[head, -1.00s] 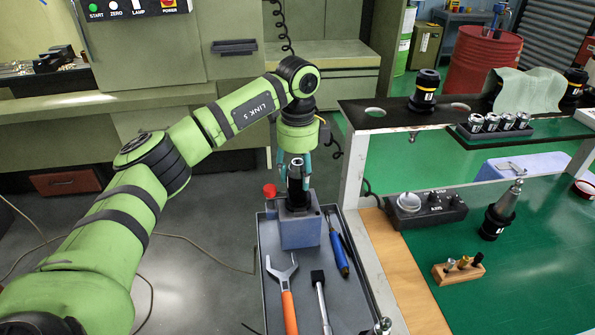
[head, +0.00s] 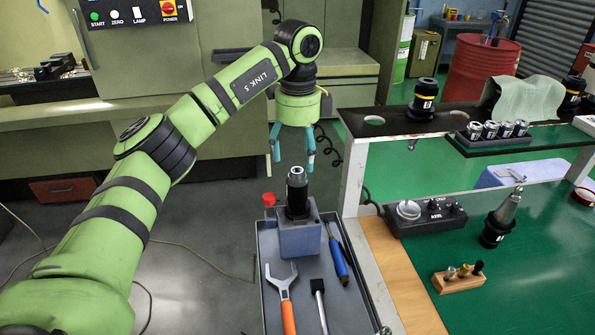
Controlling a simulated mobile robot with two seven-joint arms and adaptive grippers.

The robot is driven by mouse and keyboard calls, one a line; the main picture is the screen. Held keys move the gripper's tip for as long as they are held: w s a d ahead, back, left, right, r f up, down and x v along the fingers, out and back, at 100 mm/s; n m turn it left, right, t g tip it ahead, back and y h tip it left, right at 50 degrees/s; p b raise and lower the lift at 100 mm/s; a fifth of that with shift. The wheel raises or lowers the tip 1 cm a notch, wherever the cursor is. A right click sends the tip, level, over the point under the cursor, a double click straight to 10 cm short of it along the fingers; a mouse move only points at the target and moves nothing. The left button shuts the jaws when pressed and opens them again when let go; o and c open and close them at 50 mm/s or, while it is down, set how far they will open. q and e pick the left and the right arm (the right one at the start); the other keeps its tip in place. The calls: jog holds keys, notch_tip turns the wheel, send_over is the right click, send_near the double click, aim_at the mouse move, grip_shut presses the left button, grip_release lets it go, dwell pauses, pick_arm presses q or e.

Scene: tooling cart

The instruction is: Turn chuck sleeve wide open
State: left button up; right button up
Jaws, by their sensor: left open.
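The dark chuck (head: 297,192) stands upright in a grey-blue holder block (head: 301,238) at the far end of the grey tray. Its sleeve is the black, ringed upper part with a lighter top; how far it is turned I cannot tell. My left gripper (head: 293,158) hangs above and slightly beyond the chuck, pointing down. My right gripper does not show.
The grey tray (head: 264,290) also holds an orange-handled spanner (head: 284,295), a blue-handled tool (head: 337,258) and a black-headed tool (head: 319,300). A red cap (head: 268,199) is by the block. The black shelf (head: 385,125) and its post stand close on the right.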

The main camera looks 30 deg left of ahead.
aim_at(298, 175)
pick_arm(q)
jog(key=shift+r, duration=2.05)
